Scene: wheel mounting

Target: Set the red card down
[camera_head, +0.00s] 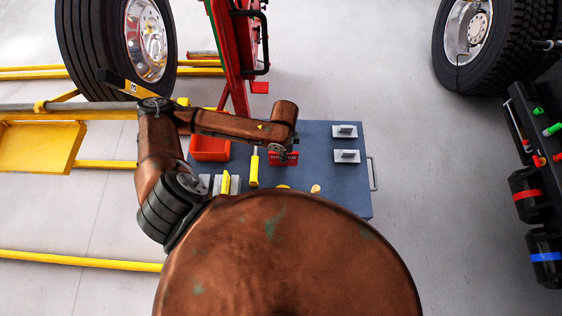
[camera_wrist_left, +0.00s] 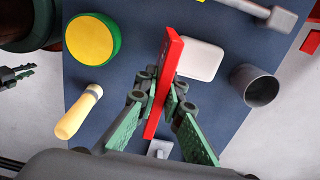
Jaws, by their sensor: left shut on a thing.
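The red card (camera_head: 290,160) is a thin flat piece with pale lettering, seen over the blue-grey tabletop (camera_head: 310,132). My left gripper (camera_head: 286,151) is above it in the head view, partly hidden by its own arm. In the left wrist view the card (camera_wrist_left: 170,62) stands edge-on between the green-padded fingers of the left gripper (camera_wrist_left: 158,100), which are shut on it. I cannot tell whether the card's lower edge touches the tabletop (camera_wrist_left: 215,112). My right gripper is not in view.
Two pale plates (camera_head: 346,156) lie right of the card. An orange bin (camera_head: 209,148) and a yellow-handled tool (camera_head: 254,170) are to its left. In the wrist view, a green-yellow disc (camera_wrist_left: 92,40), wooden handle (camera_wrist_left: 78,112), white block (camera_wrist_left: 200,60) and grey cup (camera_wrist_left: 260,88) surround it.

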